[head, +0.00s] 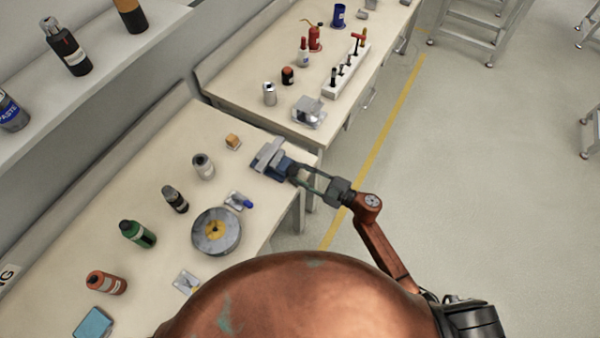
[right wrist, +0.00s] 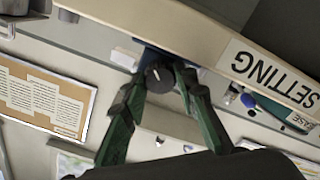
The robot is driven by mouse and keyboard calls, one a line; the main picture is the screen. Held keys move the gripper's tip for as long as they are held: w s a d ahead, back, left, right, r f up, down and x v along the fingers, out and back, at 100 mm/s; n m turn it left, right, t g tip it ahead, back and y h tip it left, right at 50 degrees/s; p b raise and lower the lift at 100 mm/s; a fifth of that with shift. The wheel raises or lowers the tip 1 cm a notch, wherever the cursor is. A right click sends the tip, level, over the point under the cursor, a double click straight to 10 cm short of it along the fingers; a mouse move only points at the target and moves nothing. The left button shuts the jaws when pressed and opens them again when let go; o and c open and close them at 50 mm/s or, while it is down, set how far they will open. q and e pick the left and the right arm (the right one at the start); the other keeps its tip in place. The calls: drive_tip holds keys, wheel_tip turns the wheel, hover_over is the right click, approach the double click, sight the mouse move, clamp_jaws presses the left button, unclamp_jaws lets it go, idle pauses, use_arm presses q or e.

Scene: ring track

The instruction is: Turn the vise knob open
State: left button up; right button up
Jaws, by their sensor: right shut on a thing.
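The vise (head: 270,158), with grey jaws and a blue body, sits at the right edge of the near workbench. Its dark round knob (right wrist: 159,76) shows in the right wrist view between my green fingers. My right gripper (head: 298,174) reaches the vise from the right in the head view. Its fingertips (right wrist: 168,82) are shut on the knob, one on each side. In the head view the knob is mostly hidden by the fingers. My left gripper is in neither view.
A second bench (head: 290,84) with a white tool rack (head: 346,72) stands beyond.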

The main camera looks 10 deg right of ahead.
drive_tip(key=o, duration=1.2)
drive_tip(key=shift+c, duration=0.2)
drive_tip(key=v, duration=1.2)
drive_tip(key=shift+f, duration=0.1)
